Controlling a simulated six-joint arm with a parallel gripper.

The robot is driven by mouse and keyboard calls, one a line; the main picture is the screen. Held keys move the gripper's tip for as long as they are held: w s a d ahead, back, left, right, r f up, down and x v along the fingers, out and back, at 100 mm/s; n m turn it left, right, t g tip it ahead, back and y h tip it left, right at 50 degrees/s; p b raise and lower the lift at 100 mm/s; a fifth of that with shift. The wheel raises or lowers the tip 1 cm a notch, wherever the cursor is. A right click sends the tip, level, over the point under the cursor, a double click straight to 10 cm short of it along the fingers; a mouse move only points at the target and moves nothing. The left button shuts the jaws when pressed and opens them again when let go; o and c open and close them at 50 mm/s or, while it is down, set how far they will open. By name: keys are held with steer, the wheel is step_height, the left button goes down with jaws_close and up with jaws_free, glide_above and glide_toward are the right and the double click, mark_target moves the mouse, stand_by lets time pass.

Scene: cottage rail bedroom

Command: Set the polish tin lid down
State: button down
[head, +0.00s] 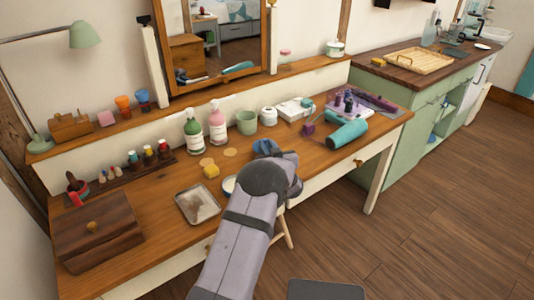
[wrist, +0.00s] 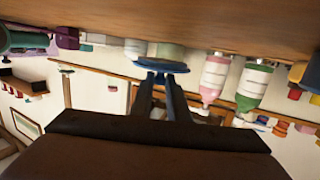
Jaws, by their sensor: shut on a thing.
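The polish tin lid, a flat blue disc, is held at the tips of my gripper's fingers (wrist: 161,82); the lid (wrist: 160,66) shows just beyond them in the wrist view. In the head view a blue piece (head: 266,147) shows past my wrist, over the wooden dressing table (head: 150,200). My wrist hides the fingers there. Whether the lid touches the table top cannot be told. A round, blue-rimmed open tin (head: 229,186) sits on the table left of my wrist, partly hidden by it.
Behind are a green bottle (head: 193,135), a pink bottle (head: 217,127), a green cup (head: 247,122) and a white jar (head: 268,116). A teal hair dryer (head: 346,134) lies to the right.

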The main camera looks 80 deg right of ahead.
steer(key=shift+f, duration=1.65)
steer(key=shift+f, duration=0.15)
steer(key=c, duration=1.7)
jaws_free()
steer(key=shift+a, duration=0.1)
